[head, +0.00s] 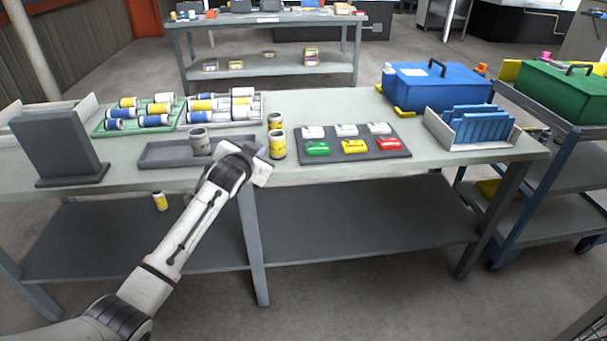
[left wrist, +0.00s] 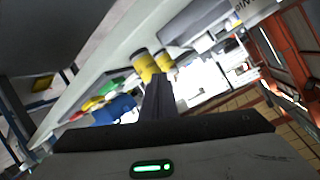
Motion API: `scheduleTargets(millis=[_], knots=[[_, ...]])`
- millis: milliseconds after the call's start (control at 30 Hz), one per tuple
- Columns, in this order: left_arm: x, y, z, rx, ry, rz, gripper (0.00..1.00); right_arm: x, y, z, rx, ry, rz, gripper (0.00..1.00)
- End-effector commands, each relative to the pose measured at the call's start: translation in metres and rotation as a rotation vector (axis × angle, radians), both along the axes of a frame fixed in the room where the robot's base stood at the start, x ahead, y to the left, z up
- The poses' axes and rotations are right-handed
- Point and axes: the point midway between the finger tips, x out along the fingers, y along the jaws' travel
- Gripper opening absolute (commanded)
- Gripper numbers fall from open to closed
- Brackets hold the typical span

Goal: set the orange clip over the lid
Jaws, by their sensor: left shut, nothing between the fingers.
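No orange clip can be made out for certain. A green box (head: 565,94) with a dark handle stands on the cart at right. My left gripper (head: 262,154) is shut and empty at the table's front edge, beside the yellow-banded cans, well left of both boxes. Its closed fingers (left wrist: 158,80) show in the left wrist view. My right gripper is out of view.
Two yellow-banded cans (head: 277,143) stand right of my left gripper. A board (head: 352,155) carries white, green, yellow and red pieces. A rack of blue plates (head: 480,127) stands before the blue box. A grey upright panel (head: 58,143) stands at left.

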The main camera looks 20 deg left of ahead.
Motion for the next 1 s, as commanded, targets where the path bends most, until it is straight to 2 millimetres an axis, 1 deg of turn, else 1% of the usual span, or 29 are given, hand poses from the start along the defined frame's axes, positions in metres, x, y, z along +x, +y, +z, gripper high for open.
scheduleTargets(millis=[33,100,167,200,267,300,367,400,467,500,533,567,600,667,700,767,800,867,900,1000], knots=[[-0.003,0.020,0.001,0.041,0.055,0.061,0.00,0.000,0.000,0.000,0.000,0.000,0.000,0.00],[-0.014,0.045,-0.002,0.093,0.132,0.148,0.00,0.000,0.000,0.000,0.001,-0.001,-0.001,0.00],[-0.027,0.064,-0.006,0.134,0.200,0.223,0.00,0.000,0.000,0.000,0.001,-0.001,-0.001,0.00],[-0.036,0.075,-0.008,0.159,0.244,0.274,0.00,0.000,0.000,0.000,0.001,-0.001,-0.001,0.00],[-0.053,0.090,-0.010,0.197,0.308,0.351,0.00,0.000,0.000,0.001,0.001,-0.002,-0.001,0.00],[-0.064,0.099,-0.012,0.221,0.353,0.404,0.00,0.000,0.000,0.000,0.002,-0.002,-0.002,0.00],[-0.084,0.109,-0.015,0.257,0.419,0.485,0.00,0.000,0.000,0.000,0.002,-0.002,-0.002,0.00],[-0.097,0.114,-0.015,0.282,0.463,0.541,0.00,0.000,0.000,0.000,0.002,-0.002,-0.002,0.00],[-0.116,0.116,-0.015,0.322,0.528,0.624,0.00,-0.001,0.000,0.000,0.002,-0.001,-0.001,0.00],[-0.128,0.113,-0.015,0.350,0.569,0.677,0.00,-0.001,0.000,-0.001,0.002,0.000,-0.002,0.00],[-0.136,0.108,-0.014,0.374,0.600,0.714,0.00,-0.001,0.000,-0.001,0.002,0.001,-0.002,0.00],[-0.142,0.099,-0.013,0.403,0.630,0.745,0.00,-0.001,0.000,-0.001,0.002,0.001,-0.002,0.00],[-0.147,0.079,-0.011,0.451,0.665,0.776,0.00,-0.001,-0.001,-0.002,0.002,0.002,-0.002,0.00],[-0.143,0.044,-0.007,0.526,0.692,0.781,0.00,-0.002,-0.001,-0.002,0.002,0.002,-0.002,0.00],[-0.137,0.020,-0.004,0.575,0.694,0.765,0.00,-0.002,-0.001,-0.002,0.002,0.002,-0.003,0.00],[-0.125,-0.017,0.001,0.648,0.684,0.728,0.00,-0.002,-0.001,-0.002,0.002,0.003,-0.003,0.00],[-0.117,-0.042,0.006,0.698,0.670,0.696,0.00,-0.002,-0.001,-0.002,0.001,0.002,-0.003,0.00],[-0.105,-0.078,0.014,0.773,0.640,0.651,0.00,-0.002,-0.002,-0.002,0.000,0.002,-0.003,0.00],[-0.097,-0.102,0.020,0.822,0.615,0.621,0.00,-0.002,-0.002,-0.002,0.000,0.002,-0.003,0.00],[-0.084,-0.152,0.038,0.933,0.546,0.564,0.00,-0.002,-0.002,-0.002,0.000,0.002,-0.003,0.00]])
